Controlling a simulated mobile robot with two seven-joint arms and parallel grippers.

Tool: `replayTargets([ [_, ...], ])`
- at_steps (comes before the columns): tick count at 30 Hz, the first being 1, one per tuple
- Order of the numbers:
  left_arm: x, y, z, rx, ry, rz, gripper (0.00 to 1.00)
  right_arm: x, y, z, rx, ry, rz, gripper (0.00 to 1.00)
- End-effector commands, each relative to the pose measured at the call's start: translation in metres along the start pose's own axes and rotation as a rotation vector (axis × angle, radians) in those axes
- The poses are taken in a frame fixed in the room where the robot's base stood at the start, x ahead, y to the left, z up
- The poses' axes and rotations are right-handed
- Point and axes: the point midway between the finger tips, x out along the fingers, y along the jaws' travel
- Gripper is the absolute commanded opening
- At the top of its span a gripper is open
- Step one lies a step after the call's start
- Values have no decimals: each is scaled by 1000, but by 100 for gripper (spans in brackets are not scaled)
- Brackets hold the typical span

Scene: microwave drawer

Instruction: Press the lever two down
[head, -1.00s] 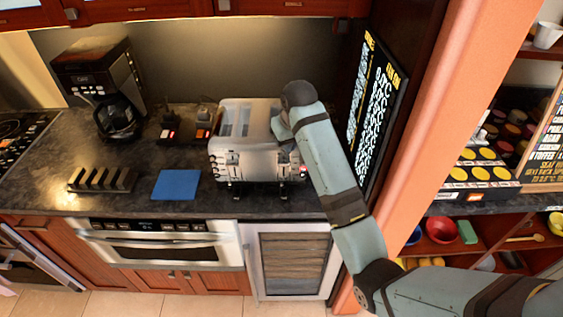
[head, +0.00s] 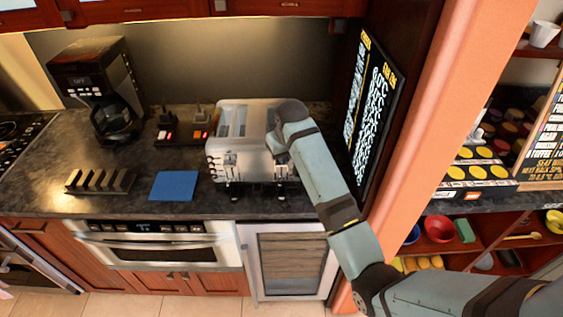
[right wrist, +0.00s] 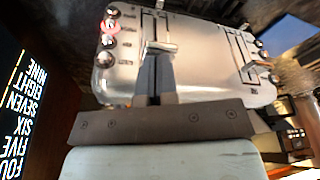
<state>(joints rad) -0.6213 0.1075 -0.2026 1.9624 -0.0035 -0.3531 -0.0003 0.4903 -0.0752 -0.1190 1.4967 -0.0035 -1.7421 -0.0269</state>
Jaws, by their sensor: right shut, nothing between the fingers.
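The silver toaster (head: 230,165) stands upright on the dark counter, with its slots on top. It fills the upper middle of the right wrist view (right wrist: 205,75), where its front shows two lever tracks and round knobs on both sides. One knob at the left glows red. My right gripper (right wrist: 158,58) is shut and empty, its fingers over the toaster front at the left lever track (right wrist: 161,22). The fingertips overlap a metal piece there, and I cannot tell whether they touch it. The other lever (right wrist: 250,70) is clear at the right. My left gripper is out of view.
A coffee maker (head: 98,85), a black rack (head: 100,181) and a blue square (head: 174,186) are on the counter left of the toaster. A menu board (head: 370,105) and an orange post (head: 425,120) stand close at the right.

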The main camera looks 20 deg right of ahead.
Motion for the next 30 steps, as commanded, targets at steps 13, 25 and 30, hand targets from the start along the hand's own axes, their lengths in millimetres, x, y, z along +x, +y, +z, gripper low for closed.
replayTargets([
  [13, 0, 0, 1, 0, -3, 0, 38, 10, 0, 0, 0, 0, 0, 0],
  [25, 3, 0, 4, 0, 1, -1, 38, 41, 0, 9, 0, -3, 0, 0],
  [30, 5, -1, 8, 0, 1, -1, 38, 64, 0, 15, 1, -7, 0, 0],
])
